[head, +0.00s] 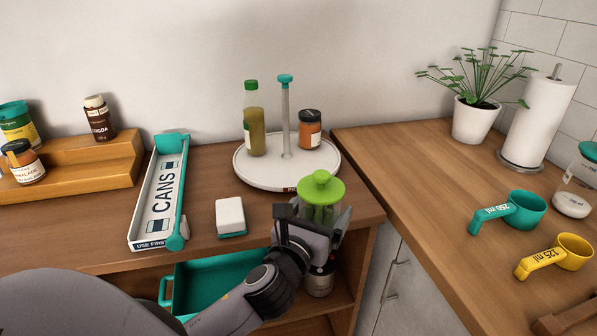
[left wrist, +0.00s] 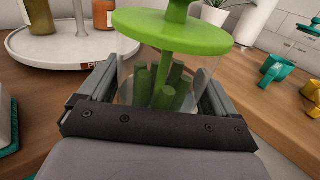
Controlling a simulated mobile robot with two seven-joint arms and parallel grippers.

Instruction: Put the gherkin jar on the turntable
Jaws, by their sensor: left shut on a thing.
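The gherkin jar (head: 321,190) has a bright green lid with a knob and clear walls with green gherkins inside. My left gripper (head: 312,218) is shut on it, one finger on each side, just in front of the turntable's front right edge. In the left wrist view the jar (left wrist: 172,85) stands upright between the fingers of the gripper (left wrist: 160,95). The white round turntable (head: 255,172) has a central post with a teal knob. It carries a green-capped bottle (head: 254,125) at left and an orange jar with a dark lid (head: 310,130) at right. My right gripper is not in view.
A white-and-teal CANS rack (head: 160,195) and a sponge (head: 230,215) lie left of the turntable. A wooden step shelf (head: 75,170) with jars is further left. A can (head: 320,280) and a teal bin (head: 215,285) are below. Measuring cups (head: 520,210) sit right.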

